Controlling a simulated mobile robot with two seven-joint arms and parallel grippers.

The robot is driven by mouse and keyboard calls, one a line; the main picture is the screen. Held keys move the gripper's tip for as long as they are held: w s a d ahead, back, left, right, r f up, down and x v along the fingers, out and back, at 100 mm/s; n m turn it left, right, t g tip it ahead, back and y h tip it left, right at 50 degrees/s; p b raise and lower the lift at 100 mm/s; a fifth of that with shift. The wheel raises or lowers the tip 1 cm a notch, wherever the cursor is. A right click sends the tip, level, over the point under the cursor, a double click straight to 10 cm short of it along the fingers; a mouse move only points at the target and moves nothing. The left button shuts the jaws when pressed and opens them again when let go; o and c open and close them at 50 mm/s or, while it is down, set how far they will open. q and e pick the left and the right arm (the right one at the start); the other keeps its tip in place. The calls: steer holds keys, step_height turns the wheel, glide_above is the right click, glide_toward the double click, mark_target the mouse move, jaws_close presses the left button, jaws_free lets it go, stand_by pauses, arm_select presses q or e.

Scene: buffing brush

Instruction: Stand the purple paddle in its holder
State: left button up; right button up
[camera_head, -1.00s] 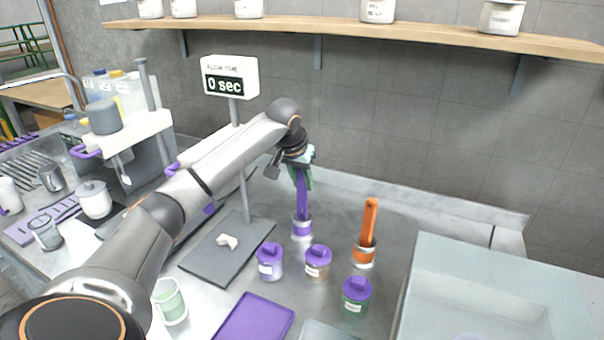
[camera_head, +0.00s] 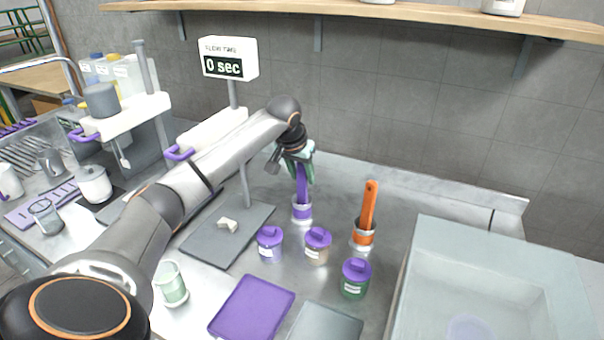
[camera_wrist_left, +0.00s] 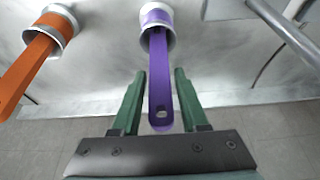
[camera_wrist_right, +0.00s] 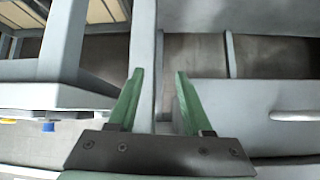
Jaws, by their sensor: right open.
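The purple paddle (camera_head: 301,183) stands upright in its holder (camera_head: 301,212), a small metal cup with a purple band, towards the back of the counter. My left gripper (camera_head: 301,170) is at the top of the paddle's handle. In the left wrist view the purple paddle (camera_wrist_left: 160,85) lies between the two green fingers of my left gripper (camera_wrist_left: 158,95), with a gap on both sides. The fingers are open and apart from it. The paddle's lower end is hidden inside the cup. My right gripper (camera_wrist_right: 155,100) is open and empty, away from the paddle.
An orange paddle (camera_head: 368,205) stands in a matching cup to the right. Several purple-lidded jars (camera_head: 317,245) stand in front. A purple tray (camera_head: 252,307) lies nearer, a grey basin (camera_head: 480,260) is at right, and a timer (camera_head: 229,58) stands at back left.

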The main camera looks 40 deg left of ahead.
arm_select(q)
steer(key=shift+o, duration=1.3)
steer(key=v, duration=1.2)
steer(key=shift+r+b, duration=0.3)
